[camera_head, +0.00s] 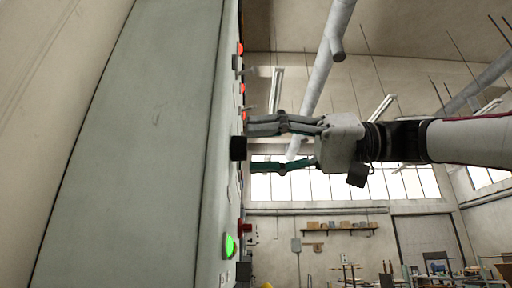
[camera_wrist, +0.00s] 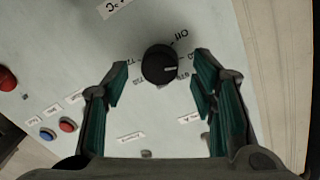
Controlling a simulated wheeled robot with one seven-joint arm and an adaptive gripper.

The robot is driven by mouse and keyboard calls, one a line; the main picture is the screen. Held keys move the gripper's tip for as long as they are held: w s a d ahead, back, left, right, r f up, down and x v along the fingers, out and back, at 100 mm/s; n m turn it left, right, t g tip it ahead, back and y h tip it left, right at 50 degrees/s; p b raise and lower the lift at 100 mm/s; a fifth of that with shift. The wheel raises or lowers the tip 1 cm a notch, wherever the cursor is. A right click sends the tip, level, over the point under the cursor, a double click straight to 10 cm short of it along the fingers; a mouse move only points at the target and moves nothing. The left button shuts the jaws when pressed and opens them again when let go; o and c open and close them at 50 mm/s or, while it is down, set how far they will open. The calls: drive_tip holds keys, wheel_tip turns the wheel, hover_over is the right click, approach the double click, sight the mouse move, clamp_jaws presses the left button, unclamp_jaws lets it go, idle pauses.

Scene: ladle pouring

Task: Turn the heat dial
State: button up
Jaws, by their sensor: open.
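The heat dial (camera_wrist: 160,65) is a round black knob with a white pointer mark on a pale panel, with printed labels around it. In the head view the dial (camera_head: 238,148) sticks out from the panel's edge, seen from the side. My gripper (camera_head: 250,146) is open, with its fingers pointing at the panel above and below the dial. In the wrist view my gripper (camera_wrist: 158,84) has one green-padded finger on each side of the dial, with gaps showing between fingers and knob. I cannot tell exactly how far the fingertips are from the panel.
The panel (camera_head: 150,140) carries a green button (camera_head: 229,246) low down and red lights (camera_head: 240,49) above. In the wrist view a blue button (camera_wrist: 47,134), a red button (camera_wrist: 67,125) and a larger red knob (camera_wrist: 6,78) sit to the left. The room behind my arm is open.

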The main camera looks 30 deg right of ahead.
drive_tip(key=v, duration=1)
drive_tip(key=shift+d, duration=0.2)
drive_tip(key=shift+s, duration=0.1)
drive_tip(key=w+a+f+m+g+h, duration=0.1)
drive_tip(key=a+f+m+g+h, duration=0.35)
drive_tip(key=f, duration=1.05)
drive_tip(key=a+f+m+g+h, duration=0.15)
drive_tip(key=a+f, duration=0.55)
drive_tip(key=f, duration=0.7)
drive_tip(key=s+f+g+h, duration=0.1)
drive_tip(key=s+f+h, duration=0.2)
drive_tip(key=f, duration=0.5)
drive_tip(key=s+d+f+g+h, duration=0.1)
drive_tip(key=s+f+h, duration=0.2)
drive_tip(key=f, duration=0.5)
drive_tip(key=s+f+g+h, duration=0.1)
drive_tip(key=s+f+h, duration=0.2)
drive_tip(key=f, duration=0.5)
wheel_tip(320, 180, up, 19)
drive_tip(key=t+p, duration=0.3)
drive_tip(key=p, duration=1.3)
drive_tip(key=shift+t, duration=0.3)
drive_tip(key=shift+w, duration=0.15)
